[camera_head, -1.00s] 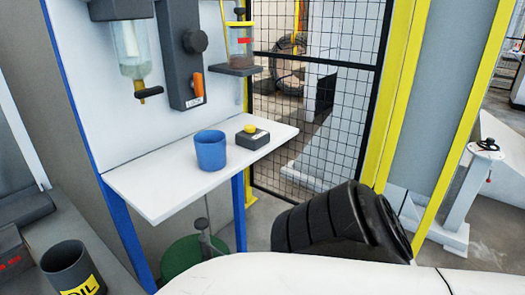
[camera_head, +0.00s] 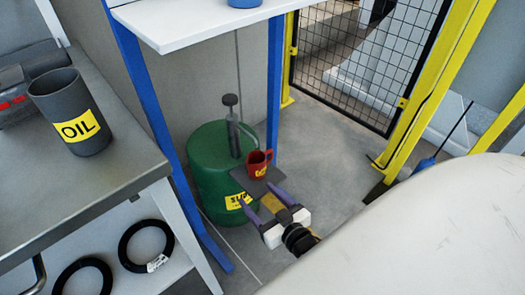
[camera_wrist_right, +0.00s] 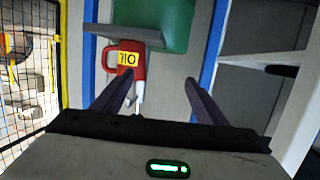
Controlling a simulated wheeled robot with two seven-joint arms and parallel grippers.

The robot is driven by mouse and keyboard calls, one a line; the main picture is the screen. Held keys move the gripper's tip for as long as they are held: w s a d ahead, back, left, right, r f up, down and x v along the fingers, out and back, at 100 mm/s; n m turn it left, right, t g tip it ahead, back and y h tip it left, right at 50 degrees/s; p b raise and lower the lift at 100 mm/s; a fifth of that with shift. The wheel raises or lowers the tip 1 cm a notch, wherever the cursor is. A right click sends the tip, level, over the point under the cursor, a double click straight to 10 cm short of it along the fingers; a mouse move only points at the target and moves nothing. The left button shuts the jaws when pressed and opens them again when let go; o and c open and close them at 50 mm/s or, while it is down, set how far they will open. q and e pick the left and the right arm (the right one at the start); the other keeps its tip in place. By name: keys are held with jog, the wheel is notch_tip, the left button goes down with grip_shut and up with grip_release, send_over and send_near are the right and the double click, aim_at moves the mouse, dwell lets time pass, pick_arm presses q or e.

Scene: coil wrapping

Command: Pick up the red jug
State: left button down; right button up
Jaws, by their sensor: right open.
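The red jug (camera_head: 257,168) stands upright on a small grey shelf (camera_head: 243,179) at the front of a green drum. It has a yellow label, and it also shows in the right wrist view (camera_wrist_right: 131,72), left of centre with its OIL label readable. My right gripper (camera_head: 260,200) is open, with its purple fingers pointing towards the shelf from the near side. In the right wrist view the gripper (camera_wrist_right: 156,82) has nothing between its fingertips, and the jug is ahead of the left finger. My left gripper is not in view.
The green drum (camera_head: 210,170) has a pump on top and stands between blue posts under a white shelf (camera_head: 190,25). A grey bench (camera_head: 60,180) with a dark OIL container (camera_head: 72,112) is at left. Open floor lies right of the drum, before the mesh fence.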

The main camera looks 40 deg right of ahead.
jog(key=w+d+f+m+t+h+b, duration=0.2)
jog(key=w+d+f+h+b, duration=0.1)
jog(key=d, duration=0.3)
jog(key=b, duration=0.1)
send_near(253, 158)
jog(key=shift+w+d+f, duration=0.3)
jog(key=shift+w, duration=0.2)
jog(key=shift+w+d+f, duration=0.25)
jog(key=shift+w, duration=0.2)
jog(key=x, duration=0.2)
jog(key=b+x, duration=0.1)
jog(key=x, duration=0.1)
jog(key=b+x, duration=0.1)
jog(key=x, duration=0.1)
jog(key=shift+a+r, duration=0.2)
jog(key=shift+r, duration=0.15)
jog(key=c, duration=1.3)
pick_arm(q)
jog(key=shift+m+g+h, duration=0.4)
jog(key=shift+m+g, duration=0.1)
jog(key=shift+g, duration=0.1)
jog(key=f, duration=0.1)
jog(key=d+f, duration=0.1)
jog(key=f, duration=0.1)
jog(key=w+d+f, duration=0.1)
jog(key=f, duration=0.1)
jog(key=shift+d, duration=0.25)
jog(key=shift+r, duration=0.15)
pick_arm(e)
jog(key=shift+r, duration=0.1)
